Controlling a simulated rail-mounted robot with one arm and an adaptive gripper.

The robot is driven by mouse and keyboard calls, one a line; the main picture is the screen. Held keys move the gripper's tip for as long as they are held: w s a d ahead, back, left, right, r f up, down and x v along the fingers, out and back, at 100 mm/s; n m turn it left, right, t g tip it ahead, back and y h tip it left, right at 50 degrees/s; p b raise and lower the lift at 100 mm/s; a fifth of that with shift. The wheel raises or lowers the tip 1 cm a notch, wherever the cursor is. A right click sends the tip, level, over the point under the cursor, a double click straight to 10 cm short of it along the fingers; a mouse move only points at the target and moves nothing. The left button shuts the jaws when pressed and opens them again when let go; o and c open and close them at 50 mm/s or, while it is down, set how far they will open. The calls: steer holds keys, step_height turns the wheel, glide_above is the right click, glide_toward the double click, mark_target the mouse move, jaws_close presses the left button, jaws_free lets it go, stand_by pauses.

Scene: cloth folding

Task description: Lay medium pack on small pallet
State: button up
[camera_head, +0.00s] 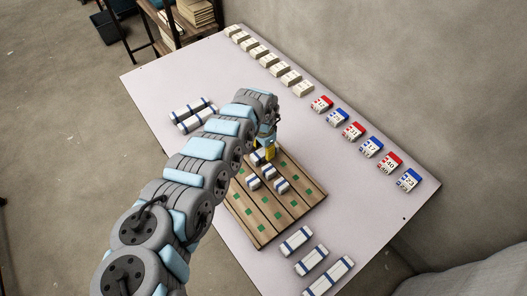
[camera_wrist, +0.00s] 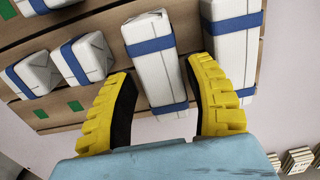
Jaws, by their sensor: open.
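The small pallet (camera_head: 240,217) is a wooden slatted board with green squares, lying on the table. Several white packs with blue bands lie on it, including one pack (camera_head: 281,186) near its middle. My gripper (camera_head: 268,150) is low over the pallet's far edge, with yellow fingers. In the wrist view my open gripper (camera_wrist: 160,72) has one finger on each side of a white pack with two blue bands (camera_wrist: 153,62). Another banded pack (camera_wrist: 232,45) lies just right of the right finger. Whether the fingers touch the pack is unclear. My arm hides part of the pallet.
Three banded packs, one of them long (camera_head: 328,277), lie at the table's near right. More packs (camera_head: 188,113) lie left of my arm. Plain boxes (camera_head: 265,54) and red and blue numbered blocks (camera_head: 352,131) line the far edge. A shelf (camera_head: 165,30) stands behind.

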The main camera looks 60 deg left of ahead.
mark_target(264, 151)
step_height(264, 151, up, 10)
steer(key=p, duration=0.1)
steer(key=shift+p, duration=0.4)
